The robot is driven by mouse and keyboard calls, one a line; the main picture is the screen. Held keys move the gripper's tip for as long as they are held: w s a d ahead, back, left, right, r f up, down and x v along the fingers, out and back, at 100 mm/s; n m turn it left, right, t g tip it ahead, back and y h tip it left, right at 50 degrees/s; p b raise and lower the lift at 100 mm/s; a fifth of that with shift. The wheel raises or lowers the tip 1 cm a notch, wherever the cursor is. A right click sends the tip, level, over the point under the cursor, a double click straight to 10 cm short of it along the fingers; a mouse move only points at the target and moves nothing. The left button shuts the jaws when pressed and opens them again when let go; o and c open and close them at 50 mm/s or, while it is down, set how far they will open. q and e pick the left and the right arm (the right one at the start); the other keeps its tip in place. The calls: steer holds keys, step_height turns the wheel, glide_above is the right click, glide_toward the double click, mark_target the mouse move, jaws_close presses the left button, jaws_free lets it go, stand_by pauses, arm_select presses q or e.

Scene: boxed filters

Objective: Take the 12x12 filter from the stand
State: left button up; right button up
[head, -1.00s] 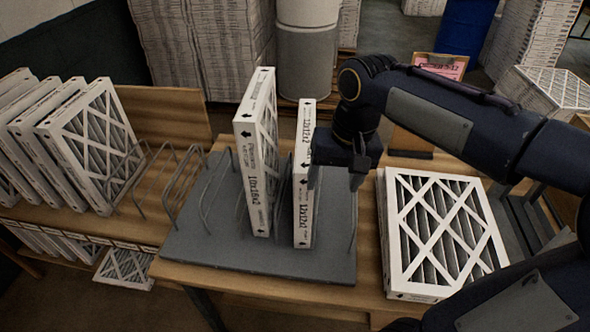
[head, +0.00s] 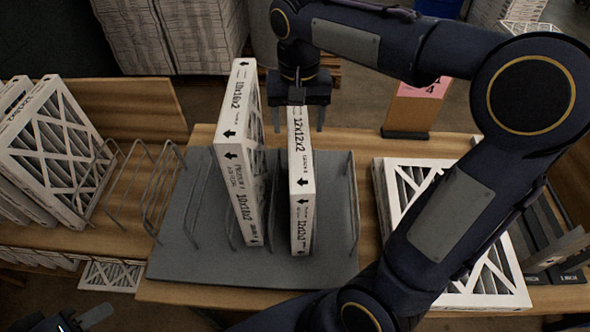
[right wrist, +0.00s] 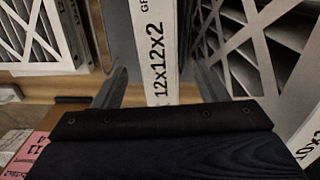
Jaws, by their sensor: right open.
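The 12x12x2 filter (head: 301,200), a white box with black print, stands upright in the wire stand on a grey base (head: 190,262). My right gripper (head: 298,122) is open over the far upper end of this filter, one finger on each side. In the right wrist view the filter's printed edge (right wrist: 160,60) lies between the open fingers (right wrist: 160,90); contact cannot be told.
Other filters (head: 50,150) stand in a rack at the left. A filter stack (head: 400,185) lies on the table at the right, partly behind my right arm. A pink sign (head: 425,88) stands behind it.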

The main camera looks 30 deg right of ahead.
mark_target(299, 134)
steer(key=shift+f+p, duration=0.45)
steer(key=shift+f, duration=2.35)
steer(key=c, duration=1.4)
